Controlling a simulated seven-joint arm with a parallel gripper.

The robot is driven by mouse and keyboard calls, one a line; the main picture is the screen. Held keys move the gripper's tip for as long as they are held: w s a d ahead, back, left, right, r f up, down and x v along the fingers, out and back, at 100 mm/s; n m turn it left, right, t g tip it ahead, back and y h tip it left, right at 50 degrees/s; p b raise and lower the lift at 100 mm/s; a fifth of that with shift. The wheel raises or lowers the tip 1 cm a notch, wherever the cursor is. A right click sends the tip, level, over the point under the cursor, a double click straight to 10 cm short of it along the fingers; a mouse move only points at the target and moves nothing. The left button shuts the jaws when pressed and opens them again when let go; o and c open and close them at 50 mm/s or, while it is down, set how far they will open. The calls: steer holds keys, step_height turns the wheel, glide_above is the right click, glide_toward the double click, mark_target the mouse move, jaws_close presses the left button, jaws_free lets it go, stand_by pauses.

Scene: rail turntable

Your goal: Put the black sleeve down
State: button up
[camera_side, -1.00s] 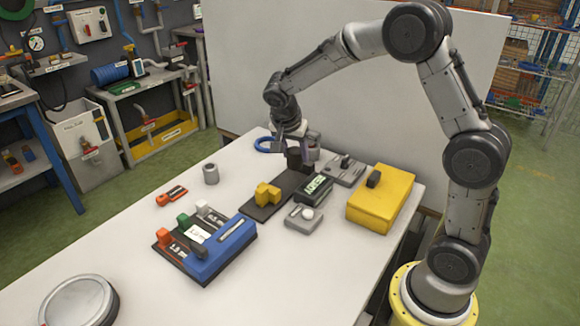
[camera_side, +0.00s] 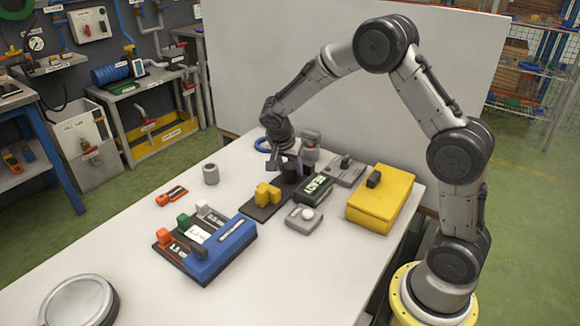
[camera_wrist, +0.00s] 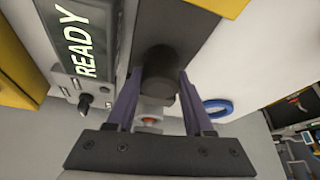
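The black sleeve (camera_wrist: 160,72) is a short dark cylinder. In the wrist view it sits between the purple fingertips of my gripper (camera_wrist: 160,85), with one finger close against each side, so my gripper appears shut on it. In the side view my gripper (camera_side: 290,160) points down over the far end of a dark plate (camera_side: 258,212), which also shows in the wrist view (camera_wrist: 165,25). The sleeve is at or just above this plate; I cannot tell whether it touches. In the side view the sleeve is largely hidden among the fingers.
A yellow stepped block (camera_side: 267,194) stands on the plate. A display reading READY (camera_side: 314,190) is close on the right, with a grey switch box (camera_side: 345,171) behind. A blue ring (camera_side: 263,145) lies behind my gripper. A yellow case (camera_side: 382,200) stands right.

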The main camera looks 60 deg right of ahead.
steer(key=o, duration=0.4)
steer(key=v, duration=1.3)
steer(key=s+a+r+n+t+y, duration=0.1)
steer(key=s+a+r+n, duration=0.15)
steer(key=s, duration=0.35)
steer(key=s+a+r+n+t+y, duration=0.1)
steer(key=s+r+n, duration=0.25)
steer(key=s, duration=0.35)
steer(key=shift+s+a+f+n+t+y, duration=0.4)
steer(key=shift+s+a+n, duration=0.35)
steer(key=shift+s+n, duration=1.15)
steer(key=shift+s+a+f+n+t+y, duration=0.4)
steer(key=shift+s+a+n, duration=0.65)
steer(key=shift+s, duration=1.55)
steer(key=shift+s+a+f+n+t+y, duration=0.25)
steer(key=shift+s+a+n+t+y, duration=0.25)
steer(key=shift+s+n, duration=1.5)
steer(key=shift+s+m, duration=0.25)
